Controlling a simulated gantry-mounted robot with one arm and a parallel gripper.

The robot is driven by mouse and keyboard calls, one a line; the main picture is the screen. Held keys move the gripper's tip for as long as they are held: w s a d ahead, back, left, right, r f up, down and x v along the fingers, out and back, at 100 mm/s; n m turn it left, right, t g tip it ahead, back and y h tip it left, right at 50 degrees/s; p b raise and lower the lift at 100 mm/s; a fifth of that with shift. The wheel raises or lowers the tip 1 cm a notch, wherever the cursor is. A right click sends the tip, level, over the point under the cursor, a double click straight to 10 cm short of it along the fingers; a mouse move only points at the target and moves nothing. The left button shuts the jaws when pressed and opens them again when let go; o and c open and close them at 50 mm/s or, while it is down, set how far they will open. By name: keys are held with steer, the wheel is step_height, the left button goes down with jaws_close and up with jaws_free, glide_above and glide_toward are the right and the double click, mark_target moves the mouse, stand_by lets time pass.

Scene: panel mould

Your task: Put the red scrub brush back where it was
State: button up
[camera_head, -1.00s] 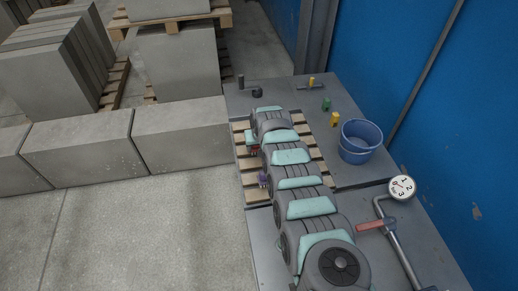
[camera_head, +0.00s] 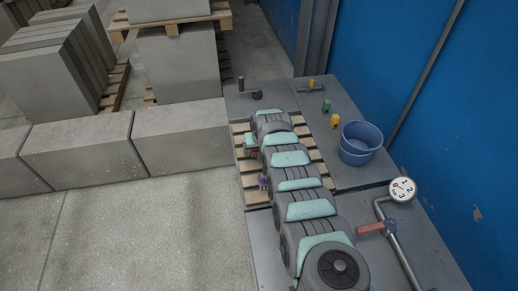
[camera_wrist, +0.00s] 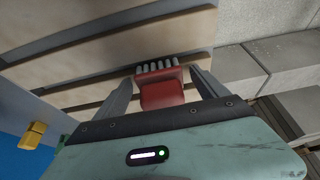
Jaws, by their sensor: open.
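The red scrub brush (camera_wrist: 162,92) shows in the wrist view with grey bristles at its far end, above the slats of a wooden pallet (camera_wrist: 105,60). It lies between the two spread fingers of my gripper (camera_wrist: 163,74), with a visible gap to the right finger. Whether the left finger touches it, or the brush rests on a slat, I cannot tell. In the head view a small red patch of the brush (camera_head: 254,151) shows beside my gripper at the pallet's left edge. My arm hides much of the pallet (camera_head: 240,128) there.
A blue bucket (camera_head: 360,143), a yellow piece (camera_head: 335,121) and a green piece (camera_head: 326,106) stand right of the pallet. A small purple object (camera_head: 263,181) is beside my arm. A gauge pipe (camera_head: 402,189) with a red lever is at right. Concrete blocks (camera_head: 180,135) stand left.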

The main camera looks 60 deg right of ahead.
steer(key=p+v, duration=0.3)
steer(key=shift+d+r+p, duration=0.2)
steer(key=shift+p, duration=0.2)
steer(key=shift+a+r, duration=0.15)
steer(key=shift+a, duration=0.1)
steer(key=shift+r, duration=0.3)
steer(key=v, duration=0.7)
steer(key=shift+s+a+r+p, duration=0.15)
steer(key=shift+s+r+p, duration=0.1)
steer(key=shift+r+p, duration=0.05)
